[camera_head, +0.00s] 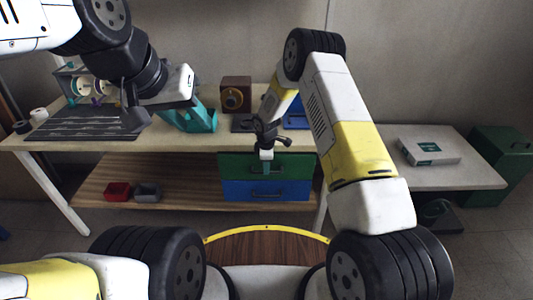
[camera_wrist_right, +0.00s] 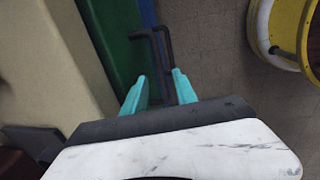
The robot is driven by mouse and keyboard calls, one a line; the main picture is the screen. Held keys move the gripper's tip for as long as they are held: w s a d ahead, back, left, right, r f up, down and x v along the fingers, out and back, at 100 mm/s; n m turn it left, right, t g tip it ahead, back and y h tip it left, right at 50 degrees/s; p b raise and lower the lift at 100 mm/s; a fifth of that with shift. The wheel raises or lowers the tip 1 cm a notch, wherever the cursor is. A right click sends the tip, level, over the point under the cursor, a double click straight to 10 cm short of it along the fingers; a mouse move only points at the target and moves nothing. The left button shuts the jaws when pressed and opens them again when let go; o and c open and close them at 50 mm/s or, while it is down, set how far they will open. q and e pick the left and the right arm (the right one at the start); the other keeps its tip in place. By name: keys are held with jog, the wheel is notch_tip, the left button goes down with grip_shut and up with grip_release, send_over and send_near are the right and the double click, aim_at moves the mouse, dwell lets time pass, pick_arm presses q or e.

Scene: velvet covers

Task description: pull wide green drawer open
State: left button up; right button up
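The wide green drawer (camera_head: 238,166) sits under the workbench top, above a blue drawer (camera_head: 238,189), and looks shut. Its dark handle shows in the right wrist view (camera_wrist_right: 157,58). My right gripper (camera_head: 267,156) is in front of the green drawer's upper front. In the right wrist view its two teal fingers (camera_wrist_right: 160,90) are apart, with the handle bars reaching between them; I cannot tell whether they touch.
The workbench (camera_head: 225,141) carries a brown box (camera_head: 236,94) with a round knob and a dark slotted panel (camera_head: 90,123). A red bin (camera_head: 117,191) and a grey bin (camera_head: 147,191) stand on the lower shelf. A side table (camera_head: 455,179) holds a white box (camera_head: 428,151).

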jog(key=shift+w+f, duration=0.15)
jog(key=shift+f, duration=0.55)
jog(key=shift+w+f, duration=0.1)
jog(key=shift+f, duration=0.6)
grip_shut()
dwell(0.4)
